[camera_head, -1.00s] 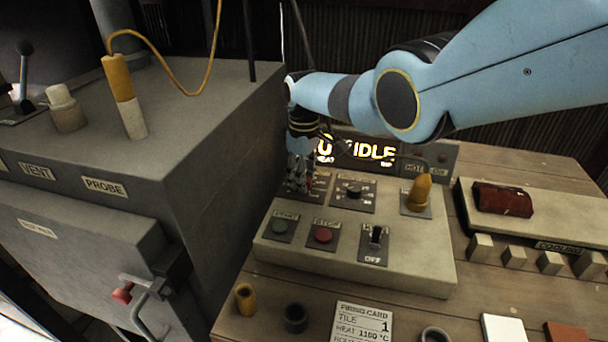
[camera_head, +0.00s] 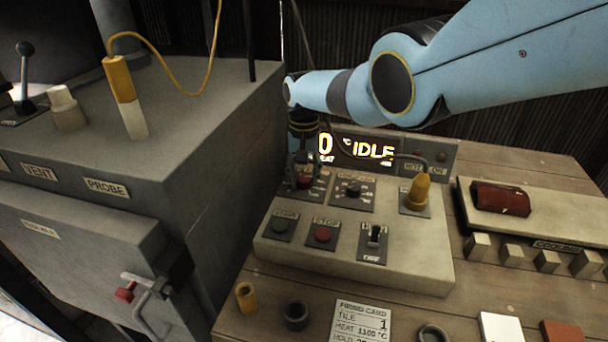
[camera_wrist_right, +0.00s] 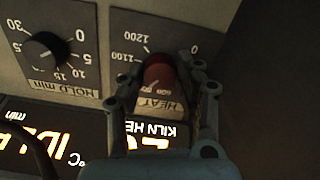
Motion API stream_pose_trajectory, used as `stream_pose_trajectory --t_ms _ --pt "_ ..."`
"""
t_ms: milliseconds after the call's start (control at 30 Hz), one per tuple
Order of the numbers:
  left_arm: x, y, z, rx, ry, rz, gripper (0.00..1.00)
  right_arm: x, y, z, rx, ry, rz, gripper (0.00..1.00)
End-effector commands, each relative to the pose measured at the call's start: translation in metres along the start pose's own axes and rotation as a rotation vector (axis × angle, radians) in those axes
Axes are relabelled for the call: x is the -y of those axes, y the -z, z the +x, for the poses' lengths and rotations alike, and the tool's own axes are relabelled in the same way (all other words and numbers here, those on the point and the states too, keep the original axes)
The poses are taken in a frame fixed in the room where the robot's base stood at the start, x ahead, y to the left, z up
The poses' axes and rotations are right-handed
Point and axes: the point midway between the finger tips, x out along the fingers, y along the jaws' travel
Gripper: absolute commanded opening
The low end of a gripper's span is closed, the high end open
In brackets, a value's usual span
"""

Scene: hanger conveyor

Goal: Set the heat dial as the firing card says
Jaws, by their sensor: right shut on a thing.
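The heat dial (camera_wrist_right: 158,72) has a red knob, seen upside down in the right wrist view, with 1100 and 1200 legible on its scale. My right gripper (camera_head: 304,182) is shut on this knob, one finger on each side. The fingers partly hide the scale, and I cannot read the pointer's setting surely. The firing card (camera_head: 360,325) lies in front of the panel and reads tile 1, heat 1100 °C; its hold line is cut off. The display (camera_head: 358,149) shows IDLE with a 0 at its left. My left gripper is not in view.
The hold dial (camera_head: 353,190) is close beside the heat dial. Green (camera_head: 281,226) and red (camera_head: 322,235) buttons and a switch (camera_head: 374,240) are in front. A yellow plug (camera_head: 419,190) stands at the right. The grey kiln (camera_head: 215,190) rises close on the left.

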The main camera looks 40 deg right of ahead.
Motion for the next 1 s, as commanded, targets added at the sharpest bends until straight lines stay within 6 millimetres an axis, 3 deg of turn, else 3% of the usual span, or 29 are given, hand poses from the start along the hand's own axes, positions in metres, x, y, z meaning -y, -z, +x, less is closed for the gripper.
stream_pose_trajectory --t_ms 1000 --pt "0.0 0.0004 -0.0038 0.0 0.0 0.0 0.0 0.0012 0.0005 -0.0009 0.0 0.003 0.913 0.01"
